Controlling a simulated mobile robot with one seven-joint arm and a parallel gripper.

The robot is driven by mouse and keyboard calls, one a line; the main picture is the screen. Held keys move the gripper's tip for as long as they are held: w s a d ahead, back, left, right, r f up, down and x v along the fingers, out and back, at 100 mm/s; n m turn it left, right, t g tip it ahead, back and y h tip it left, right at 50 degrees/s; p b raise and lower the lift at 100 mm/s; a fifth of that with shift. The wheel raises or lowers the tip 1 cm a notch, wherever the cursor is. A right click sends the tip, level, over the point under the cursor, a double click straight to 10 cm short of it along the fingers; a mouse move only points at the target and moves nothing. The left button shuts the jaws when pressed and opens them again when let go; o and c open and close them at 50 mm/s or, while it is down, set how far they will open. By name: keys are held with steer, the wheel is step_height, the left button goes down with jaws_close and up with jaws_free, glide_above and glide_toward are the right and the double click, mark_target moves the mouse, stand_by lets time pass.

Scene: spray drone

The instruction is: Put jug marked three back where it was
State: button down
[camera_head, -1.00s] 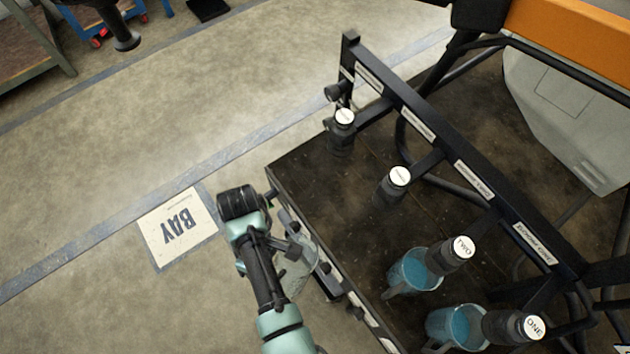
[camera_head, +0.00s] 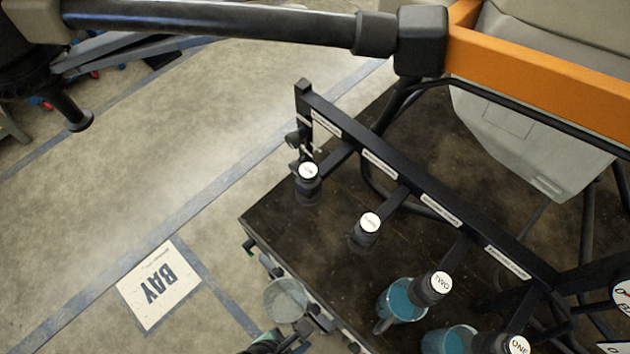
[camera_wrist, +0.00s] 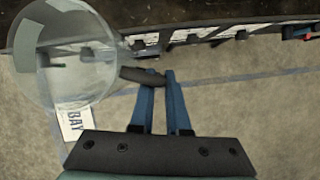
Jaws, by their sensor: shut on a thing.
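My gripper (camera_wrist: 158,80) is shut on the dark handle of a clear jug (camera_wrist: 65,55), seen at the upper left of the wrist view. In the head view the clear jug (camera_head: 287,300) is beside the front edge of the dark bench (camera_head: 300,235), over the floor side. It looks empty, and I cannot read a mark on it. On the bench, a black nozzle (camera_head: 367,232) with a white cap stands second from the far end; its label is too small to read surely. No jug shows under it.
A jug of blue liquid (camera_head: 393,305) stands under the nozzle marked TWO (camera_head: 434,290), another (camera_head: 448,342) beside the nozzle marked ONE (camera_head: 512,345). A black boom (camera_head: 430,200) with labels runs above the bench. A BAY sign (camera_head: 160,285) lies on open floor.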

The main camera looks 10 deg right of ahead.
steer(key=w+d+f, duration=0.1)
steer(key=w+d, duration=0.3)
steer(key=d, duration=0.4)
steer(key=w+d+f+p, duration=0.1)
steer(key=w+d+f, duration=0.1)
steer(key=d, duration=0.6)
steer(key=shift+w+f, duration=0.2)
steer(key=shift+w, duration=0.7)
steer(key=c, duration=1.2)
jaws_free()
steer(key=p+v, duration=0.2)
steer(key=v, duration=1)
steer(key=shift+s, duration=0.1)
